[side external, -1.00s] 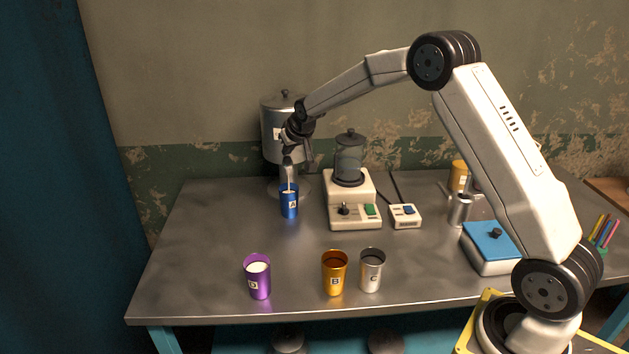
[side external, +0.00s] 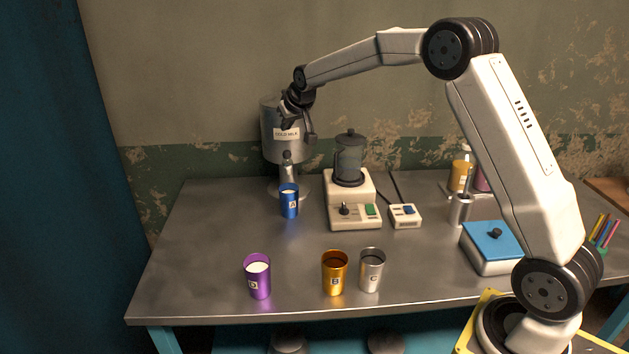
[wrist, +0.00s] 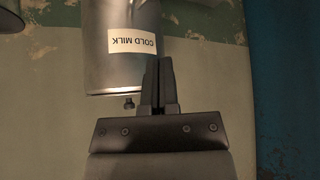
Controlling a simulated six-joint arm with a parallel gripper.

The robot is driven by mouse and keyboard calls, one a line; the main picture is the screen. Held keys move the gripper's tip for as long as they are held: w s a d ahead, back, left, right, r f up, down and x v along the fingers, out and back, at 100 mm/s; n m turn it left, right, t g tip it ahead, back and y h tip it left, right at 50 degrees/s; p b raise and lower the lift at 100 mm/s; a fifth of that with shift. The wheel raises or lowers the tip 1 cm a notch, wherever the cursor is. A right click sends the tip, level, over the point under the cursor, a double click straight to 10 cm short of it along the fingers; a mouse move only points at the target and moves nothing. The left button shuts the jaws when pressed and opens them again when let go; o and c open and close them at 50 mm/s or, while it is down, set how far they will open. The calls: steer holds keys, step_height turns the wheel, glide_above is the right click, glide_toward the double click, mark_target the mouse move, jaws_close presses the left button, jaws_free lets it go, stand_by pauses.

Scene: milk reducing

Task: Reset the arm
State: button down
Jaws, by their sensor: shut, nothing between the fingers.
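My gripper (side external: 287,122) is raised in front of the upper part of the metal cold milk dispenser (side external: 283,150). In the wrist view my gripper (wrist: 159,62) has its two fingers together with nothing between them. The dispenser's "COLD MILK" label (wrist: 132,42) appears upside down there, just left of the fingertips. I cannot tell whether the fingers touch the dispenser. The blue cup A (side external: 289,203) stands upright under the dispenser's spout, with white liquid inside.
A blender (side external: 349,160) and a small switch box (side external: 404,215) stand right of the dispenser. Purple cup D (side external: 257,279), gold cup B (side external: 334,275) and silver cup C (side external: 371,272) stand along the front. A blue-lidded box (side external: 492,243) is at right. The left table area is clear.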

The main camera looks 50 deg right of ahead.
steer(key=s+a+f+n+g, duration=0.1)
steer(key=s+a+f, duration=0.3)
steer(key=s, duration=0.7)
steer(key=s+a+f+n+g+y, duration=0.1)
steer(key=s+a+f, duration=0.3)
steer(key=s, duration=0.8)
steer(key=s+a+f+n+g+y, duration=0.1)
steer(key=s+a+f, duration=0.3)
steer(key=s, duration=0.7)
steer(key=shift+s+a+g, duration=0.2)
steer(key=shift+a+g, duration=0.6)
steer(key=shift+a, duration=0.4)
steer(key=shift+f, duration=0.1)
